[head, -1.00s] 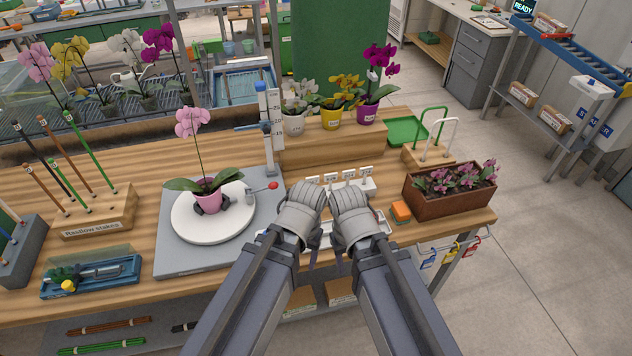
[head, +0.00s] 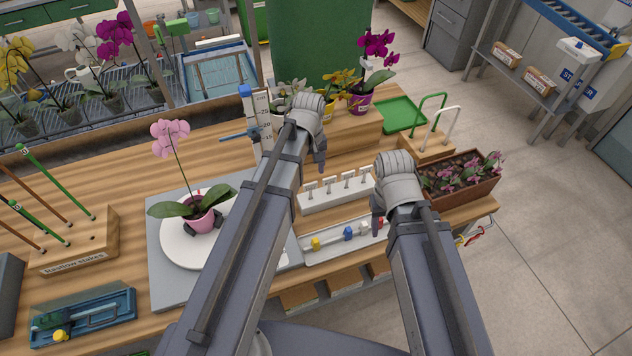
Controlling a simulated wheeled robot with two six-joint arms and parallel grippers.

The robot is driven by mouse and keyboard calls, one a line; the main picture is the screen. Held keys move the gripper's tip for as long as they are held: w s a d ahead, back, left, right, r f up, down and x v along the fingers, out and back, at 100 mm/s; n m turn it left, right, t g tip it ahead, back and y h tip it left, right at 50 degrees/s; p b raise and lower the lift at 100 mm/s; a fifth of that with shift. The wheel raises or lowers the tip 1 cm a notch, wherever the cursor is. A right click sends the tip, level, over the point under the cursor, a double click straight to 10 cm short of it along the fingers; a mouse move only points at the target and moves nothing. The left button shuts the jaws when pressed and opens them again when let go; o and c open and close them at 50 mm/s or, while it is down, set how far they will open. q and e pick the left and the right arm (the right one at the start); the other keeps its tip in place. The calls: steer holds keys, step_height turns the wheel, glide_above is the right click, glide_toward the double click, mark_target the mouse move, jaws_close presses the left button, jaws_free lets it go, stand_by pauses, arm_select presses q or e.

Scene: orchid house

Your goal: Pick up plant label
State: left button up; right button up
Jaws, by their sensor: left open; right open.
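Several white T-shaped plant labels (head: 347,177) stand upright in a white rack (head: 338,196) on the wooden bench. My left gripper (head: 321,165) points down just behind the rack, above the bench and close to the labels. It is open and holds nothing that I can see. Neither gripper visibly touches a label.
A white tray (head: 325,256) with yellow- and blue-ended tools lies in front of the rack. A pink orchid (head: 200,215) stands on a white turntable at left. Potted orchids (head: 360,103) stand on a wooden step behind. A brown planter (head: 465,205) is at right.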

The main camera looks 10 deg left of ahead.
mark_target(310, 184)
arm_select(q)
steer(key=shift+f+b, duration=1.3)
steer(key=shift+f, duration=0.05)
steer(key=shift+f, duration=0.1)
steer(key=f+b, duration=0.5)
steer(key=shift+w+a, duration=0.15)
steer(key=shift+w, duration=0.1)
steer(key=c, duration=1)
steer(key=shift+o, duration=0.2)
steer(key=shift+r, duration=0.1)
step_height(310, 184, up, 10)
steer(key=p, duration=1)
